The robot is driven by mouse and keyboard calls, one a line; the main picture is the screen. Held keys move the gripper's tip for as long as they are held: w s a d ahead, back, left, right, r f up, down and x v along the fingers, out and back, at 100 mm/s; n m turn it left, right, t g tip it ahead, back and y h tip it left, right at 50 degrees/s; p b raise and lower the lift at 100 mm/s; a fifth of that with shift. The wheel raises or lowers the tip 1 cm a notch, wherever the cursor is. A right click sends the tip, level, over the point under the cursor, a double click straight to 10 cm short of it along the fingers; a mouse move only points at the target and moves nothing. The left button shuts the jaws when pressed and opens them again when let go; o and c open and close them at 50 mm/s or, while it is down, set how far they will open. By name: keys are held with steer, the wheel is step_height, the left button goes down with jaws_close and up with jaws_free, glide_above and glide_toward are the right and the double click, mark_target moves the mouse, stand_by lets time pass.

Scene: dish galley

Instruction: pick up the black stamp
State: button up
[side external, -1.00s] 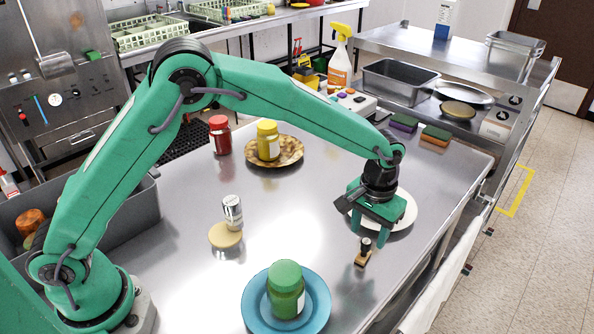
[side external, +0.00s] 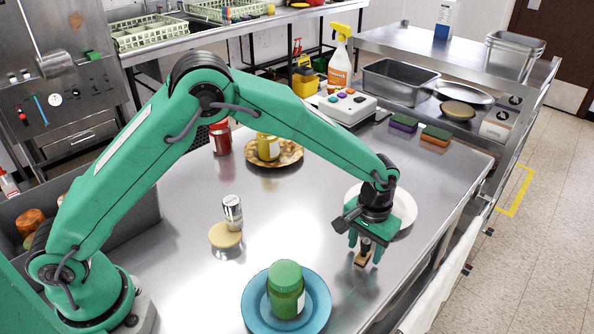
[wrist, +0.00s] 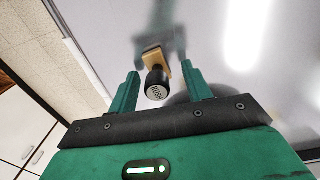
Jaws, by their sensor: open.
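The black stamp (side external: 364,247) stands upright on the steel table, with a black handle and a tan wooden base. In the wrist view the stamp (wrist: 156,82) shows its round handle top with a pale label, and its wooden base beyond. My gripper (side external: 364,258) is low over the stamp, pointing down. In the wrist view my gripper's fingers (wrist: 162,82) are open, one on each side of the handle, with a gap to each. The side view partly hides the stamp behind the gripper.
A white plate (side external: 405,210) lies just behind my gripper. A blue plate (side external: 254,316) with a green-lidded jar (side external: 286,290) is at the front. The table's right edge is close to the stamp.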

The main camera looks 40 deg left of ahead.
mark_target(367, 243)
jaws_close()
steer(key=shift+r, duration=0.15)
steer(key=shift+r, duration=0.55)
steer(key=r, duration=0.3)
steer(key=shift+s+d+r, duration=0.15)
steer(key=shift+s+d, duration=0.1)
steer(key=shift+s, duration=0.1)
steer(key=s+d+r, duration=0.5)
steer(key=s+r, duration=0.1)
steer(key=s, duration=0.3)
steer(key=shift+s+d+r, duration=0.15)
steer(key=shift+d, duration=0.15)
